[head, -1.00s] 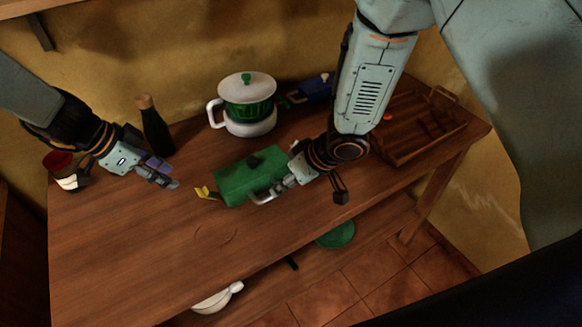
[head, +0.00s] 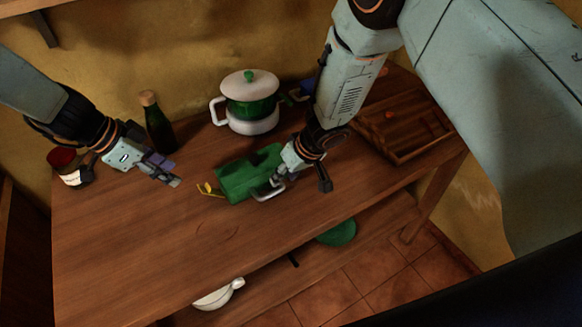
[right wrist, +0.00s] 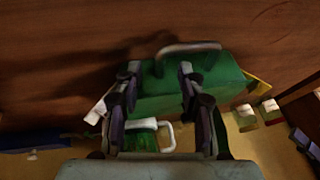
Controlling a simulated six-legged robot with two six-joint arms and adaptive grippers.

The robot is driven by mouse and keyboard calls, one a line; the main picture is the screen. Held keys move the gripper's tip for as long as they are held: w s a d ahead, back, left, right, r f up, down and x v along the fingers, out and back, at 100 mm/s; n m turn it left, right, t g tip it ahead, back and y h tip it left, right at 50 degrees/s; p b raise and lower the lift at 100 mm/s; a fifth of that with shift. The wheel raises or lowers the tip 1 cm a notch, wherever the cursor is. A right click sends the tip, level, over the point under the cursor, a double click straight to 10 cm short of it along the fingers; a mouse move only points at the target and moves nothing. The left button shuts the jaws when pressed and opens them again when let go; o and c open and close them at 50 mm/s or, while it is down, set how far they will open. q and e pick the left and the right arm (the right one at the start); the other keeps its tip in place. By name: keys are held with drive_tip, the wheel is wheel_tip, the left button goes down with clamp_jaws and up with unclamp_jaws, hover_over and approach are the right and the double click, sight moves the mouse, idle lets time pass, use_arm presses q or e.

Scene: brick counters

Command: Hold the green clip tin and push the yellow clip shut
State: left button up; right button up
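The green clip tin (head: 236,181) lies on the wooden counter, with a pale metal handle (head: 268,193) on its near side. The yellow clip (head: 208,189) sticks out from its left end. My right gripper (head: 277,180) is over the tin's right part by the handle. In the right wrist view its two fingers (right wrist: 158,75) stand apart, with the green tin (right wrist: 215,80) under and between them and the handle (right wrist: 190,47) at the tips; a grip is not seen. The yellow clip (right wrist: 260,84) shows at the right. My left gripper (head: 172,176) is left of the clip, not touching it; its opening is unclear.
A white and green pot (head: 250,105) stands behind the tin. A dark bottle (head: 158,128) and a red-lidded jar (head: 70,168) are at the back left. A wooden tray (head: 405,125) is at the right. The front left of the counter (head: 130,250) is clear.

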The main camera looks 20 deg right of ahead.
drive_tip(key=shift+x, duration=1.45)
use_arm(q)
drive_tip(key=shift+w, duration=0.1)
use_arm(e)
drive_tip(key=shift+r, duration=0.1)
drive_tip(key=shift+w, duration=0.1)
drive_tip(key=c, duration=0.6)
clamp_jaws()
